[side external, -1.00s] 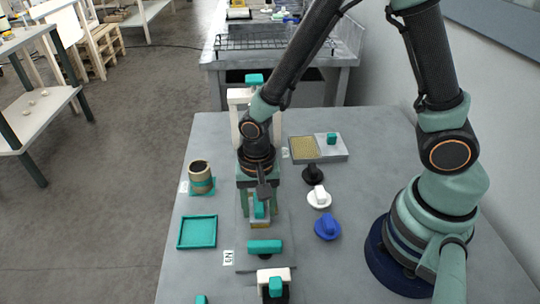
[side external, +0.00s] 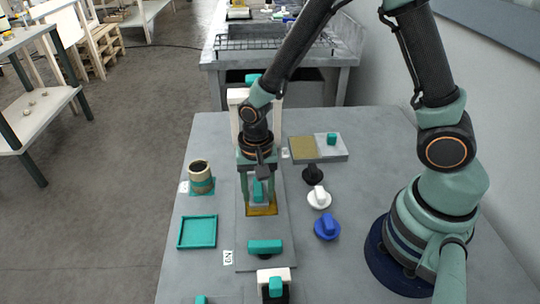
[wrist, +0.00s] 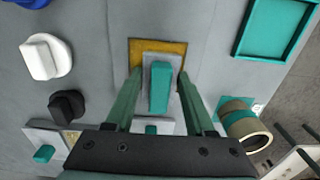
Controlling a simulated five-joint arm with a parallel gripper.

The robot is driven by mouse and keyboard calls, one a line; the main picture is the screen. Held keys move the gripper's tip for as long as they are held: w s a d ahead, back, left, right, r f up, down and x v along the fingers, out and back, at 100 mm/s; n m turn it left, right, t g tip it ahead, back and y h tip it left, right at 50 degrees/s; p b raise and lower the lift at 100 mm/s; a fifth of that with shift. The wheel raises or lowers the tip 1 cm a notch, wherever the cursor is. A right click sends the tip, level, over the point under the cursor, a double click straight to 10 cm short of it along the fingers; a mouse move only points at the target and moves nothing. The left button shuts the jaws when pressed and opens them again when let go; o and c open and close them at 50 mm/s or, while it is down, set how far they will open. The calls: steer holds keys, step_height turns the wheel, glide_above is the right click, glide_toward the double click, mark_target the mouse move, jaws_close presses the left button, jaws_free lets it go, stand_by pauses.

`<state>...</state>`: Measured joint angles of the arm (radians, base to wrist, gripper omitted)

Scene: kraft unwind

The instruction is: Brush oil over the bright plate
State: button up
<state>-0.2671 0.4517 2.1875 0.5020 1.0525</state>
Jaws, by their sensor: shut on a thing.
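My gripper (side external: 258,195) is shut on a grey block with a teal grip (wrist: 159,88), which shows between the fingers in the wrist view. The block is over a gold-amber plate (side external: 262,211) set in the long grey base in the middle of the table. The plate's far edge in the wrist view (wrist: 147,45) shows as an amber border around the block; the rest is hidden under it. I cannot tell if the block touches the plate. A tan cup (side external: 201,180) with a teal band and dark inside stands left of the base.
An empty teal tray (side external: 183,236) lies front left. Black (side external: 313,174), white (side external: 319,197) and blue (side external: 327,228) knobs stand on the right. A grey slab with a tan pad (side external: 303,147) is behind them. A teal bar (side external: 265,247) crosses the base's front.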

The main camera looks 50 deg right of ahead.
mark_target(264, 186)
steer(key=shift+w+d, duration=1.05)
steer(key=shift+w, duration=0.05)
steer(key=shift+s+d, duration=0.2)
steer(key=shift+s+d+f, duration=0.1)
steer(key=shift+s+d, duration=0.15)
steer(key=shift+s, duration=0.15)
steer(key=shift+s, duration=0.1)
steer(key=shift+s+a, duration=0.85)
steer(key=shift+s, duration=0.05)
steer(key=shift+s+a, duration=0.8)
steer(key=shift+a, duration=0.25)
steer(key=shift+s+a, duration=0.75)
steer(key=shift+a, duration=0.15)
steer(key=shift+d, duration=0.1)
